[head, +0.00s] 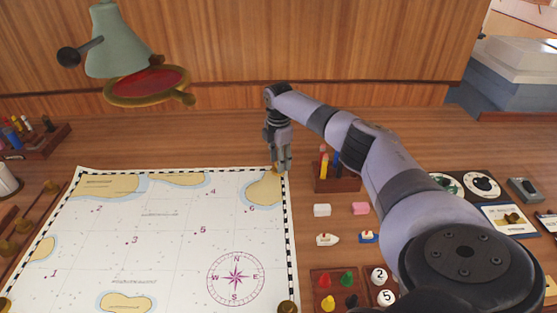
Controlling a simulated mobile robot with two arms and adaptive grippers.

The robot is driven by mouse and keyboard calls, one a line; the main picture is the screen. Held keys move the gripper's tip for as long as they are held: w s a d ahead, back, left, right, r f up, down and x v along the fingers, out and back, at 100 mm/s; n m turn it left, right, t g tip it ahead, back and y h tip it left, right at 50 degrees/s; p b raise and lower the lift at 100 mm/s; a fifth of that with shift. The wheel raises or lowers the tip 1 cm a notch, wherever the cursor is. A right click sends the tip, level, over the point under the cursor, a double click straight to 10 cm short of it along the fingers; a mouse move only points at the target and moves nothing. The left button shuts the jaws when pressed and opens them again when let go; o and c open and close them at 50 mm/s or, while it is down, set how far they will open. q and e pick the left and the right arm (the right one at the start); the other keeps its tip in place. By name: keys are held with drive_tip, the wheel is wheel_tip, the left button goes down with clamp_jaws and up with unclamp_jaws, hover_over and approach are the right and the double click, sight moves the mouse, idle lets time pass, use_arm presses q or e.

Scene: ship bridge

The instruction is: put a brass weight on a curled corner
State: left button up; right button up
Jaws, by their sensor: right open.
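A white sea chart (165,215) with tan islands and a compass rose lies on the wooden table. My right gripper (281,168) points down at the chart's far right corner, its fingers open. A small brass weight (277,170) shows at the fingertips on that corner, partly hidden by them; I cannot tell whether they touch it. Another brass weight (287,307) sits on the near right corner, and one more (5,304) at the near left corner. The far left corner (82,171) has no weight on it. My left gripper is not in view.
A wooden rack (30,222) with brass knobbed pieces stands left of the chart. A green lamp (120,50) hangs over the back left. A pencil holder (337,180), small blocks, toy boats and a tray of coloured pawns (336,280) lie right of the chart. The table behind the chart is clear.

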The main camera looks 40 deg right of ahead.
wheel_tip(320, 180, up, 11)
idle(0.3)
